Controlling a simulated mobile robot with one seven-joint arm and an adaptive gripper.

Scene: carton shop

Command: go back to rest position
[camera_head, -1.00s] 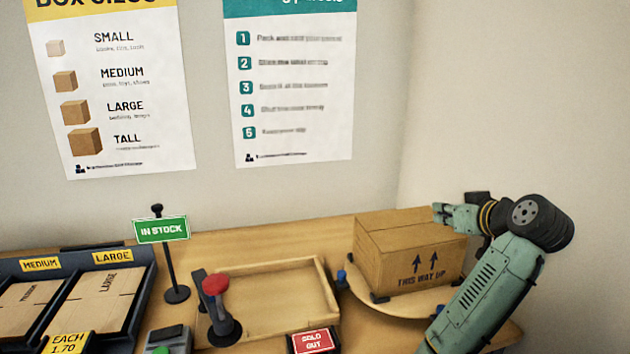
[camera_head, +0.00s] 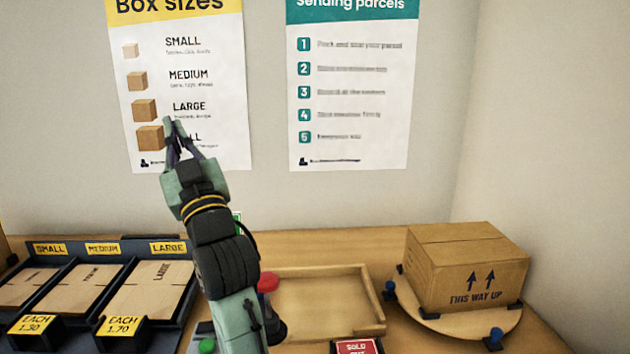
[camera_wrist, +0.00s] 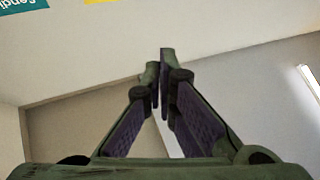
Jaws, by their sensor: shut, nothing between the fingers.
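My gripper (camera_head: 172,124) is raised above the bench in the head view, its fingers pointing up in front of the box sizes poster. In the wrist view my gripper (camera_wrist: 160,56) is shut with its fingertips together and nothing between them. Behind it there are only pale walls and poster edges. My arm stands upright in the middle of the head view and hides part of the bench, most of the green sign and part of a red-topped tool.
A closed carton (camera_head: 467,268) marked "THIS WAY UP" sits on a round wooden turntable (camera_head: 440,322) at right. An empty wooden tray (camera_head: 318,302) lies left of it. A dark rack (camera_head: 190,245) with flat cartons stands at left. A red sign (camera_head: 358,347) is in front.

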